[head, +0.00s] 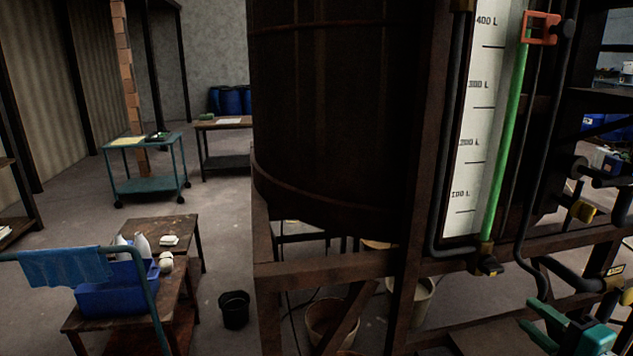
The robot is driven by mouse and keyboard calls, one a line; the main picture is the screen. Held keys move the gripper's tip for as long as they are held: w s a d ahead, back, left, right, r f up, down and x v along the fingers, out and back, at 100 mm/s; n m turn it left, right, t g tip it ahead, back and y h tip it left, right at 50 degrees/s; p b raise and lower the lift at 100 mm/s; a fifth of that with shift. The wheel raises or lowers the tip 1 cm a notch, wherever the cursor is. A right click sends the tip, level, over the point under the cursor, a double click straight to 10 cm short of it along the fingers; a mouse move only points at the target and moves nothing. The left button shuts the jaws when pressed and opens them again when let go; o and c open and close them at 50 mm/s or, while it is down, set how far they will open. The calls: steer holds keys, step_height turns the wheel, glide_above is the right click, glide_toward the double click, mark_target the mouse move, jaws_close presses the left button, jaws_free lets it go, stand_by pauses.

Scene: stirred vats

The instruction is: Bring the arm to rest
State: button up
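A large dark rusty vat (325,110) fills the middle of the view on a brown frame (325,268). To its right is a white level scale (478,120) marked in litres. A sight tube with green liquid (507,130) runs along the scale, and an orange-red marker frame (540,28) sits near its top.
A wooden bench (185,222) with a blue crate (110,298) stands left, near a black bucket (234,309). A teal cart (150,183) stands behind.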

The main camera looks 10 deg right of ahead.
steer(key=w+a+f+n+g+y, duration=0.2)
steer(key=a+n+g+y, duration=0.5)
steer(key=a, duration=1.3)
steer(key=s+a+n+g+h, duration=0.4)
steer(key=s+a+n+h, duration=0.1)
steer(key=a+n+h, duration=0.4)
steer(key=shift+s+a+f+n+g, duration=0.2)
steer(key=shift+s+a+n+g, duration=0.1)
steer(key=shift+s+a+n, duration=0.1)
steer(key=shift+d, duration=0.25)
